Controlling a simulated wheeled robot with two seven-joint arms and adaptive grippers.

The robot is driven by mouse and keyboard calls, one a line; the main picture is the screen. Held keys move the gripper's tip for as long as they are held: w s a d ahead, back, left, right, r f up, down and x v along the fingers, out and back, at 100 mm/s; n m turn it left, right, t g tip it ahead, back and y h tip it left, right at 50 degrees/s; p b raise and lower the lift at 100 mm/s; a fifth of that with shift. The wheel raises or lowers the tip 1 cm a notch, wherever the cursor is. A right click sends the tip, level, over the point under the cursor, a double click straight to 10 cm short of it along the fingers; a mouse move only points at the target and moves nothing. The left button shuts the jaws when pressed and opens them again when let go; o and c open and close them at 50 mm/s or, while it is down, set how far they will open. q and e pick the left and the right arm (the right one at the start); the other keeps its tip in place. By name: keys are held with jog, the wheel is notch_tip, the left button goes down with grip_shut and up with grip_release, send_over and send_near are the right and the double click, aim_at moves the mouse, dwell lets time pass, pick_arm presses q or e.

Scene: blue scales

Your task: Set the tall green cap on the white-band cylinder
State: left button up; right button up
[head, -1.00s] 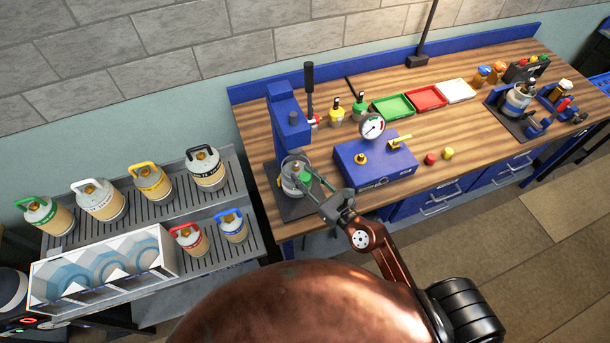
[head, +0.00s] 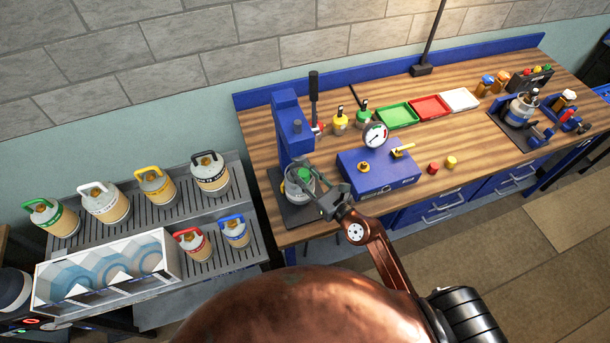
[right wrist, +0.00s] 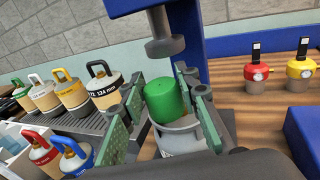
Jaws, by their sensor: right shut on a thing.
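The tall green cap (right wrist: 166,100) is held between the pads of my right gripper (right wrist: 158,95), which is shut on it. In the head view the green cap (head: 304,174) is small and partly covered by my right gripper (head: 312,184). A grey-topped cylinder (right wrist: 180,146) with a pale body is directly below the cap. The cylinder (head: 299,194) stands under the blue press in the head view. Whether cap and cylinder touch, and the cylinder's band, I cannot tell. My left gripper is not in view.
The blue press (head: 292,125) stands over the cylinder, its grey ram (right wrist: 165,46) behind and above the cap. A blue gauge box (head: 376,171) is close to the right. A rack (head: 165,218) of several handled cylinders is left of the bench (head: 450,125).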

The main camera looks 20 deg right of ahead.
aim_at(299, 162)
jog(key=shift+w+a, duration=0.1)
jog(key=shift+w, duration=2.15)
jog(key=shift+f+b, duration=0.95)
jog(key=shift+f, duration=0.4)
jog(key=o, duration=0.9)
jog(key=shift+c, duration=0.2)
jog(key=v, duration=1.2)
